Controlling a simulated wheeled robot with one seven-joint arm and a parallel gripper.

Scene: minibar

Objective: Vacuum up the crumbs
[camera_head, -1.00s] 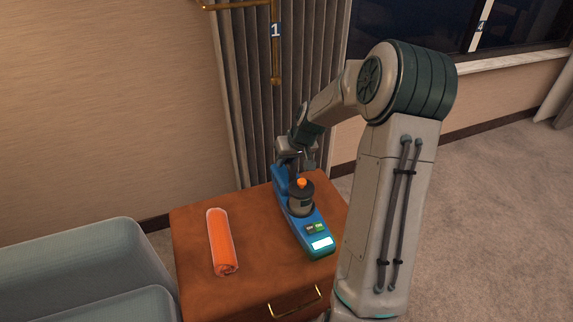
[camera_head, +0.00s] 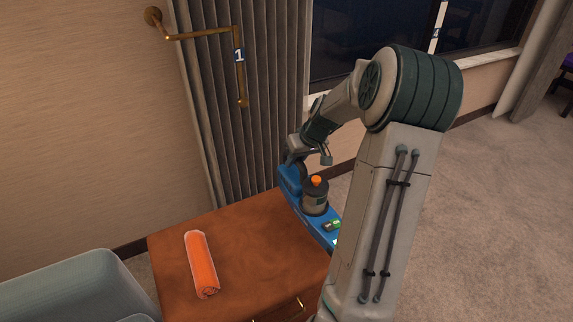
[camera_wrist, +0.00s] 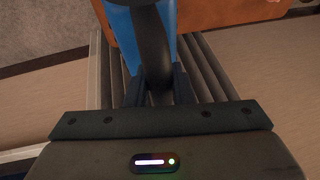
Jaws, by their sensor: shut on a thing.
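A blue handheld vacuum (camera_head: 315,200) with a dark canister and an orange knob is above the right side of the brown cabinet. It appears lifted off the top. My gripper (camera_head: 299,165) is at its far end. In the wrist view, the fingers of my gripper (camera_wrist: 157,88) are shut around the black handle of the vacuum (camera_wrist: 153,45), with blue body on both sides. I see no crumbs in either view.
An orange rolled towel (camera_head: 201,265) lies on the left of the brown cabinet top (camera_head: 250,245). A grey-blue seat (camera_head: 75,288) stands at the lower left. A pleated curtain (camera_head: 215,100) and a brass rail (camera_head: 240,70) are behind. Open carpet (camera_head: 470,220) lies to the right.

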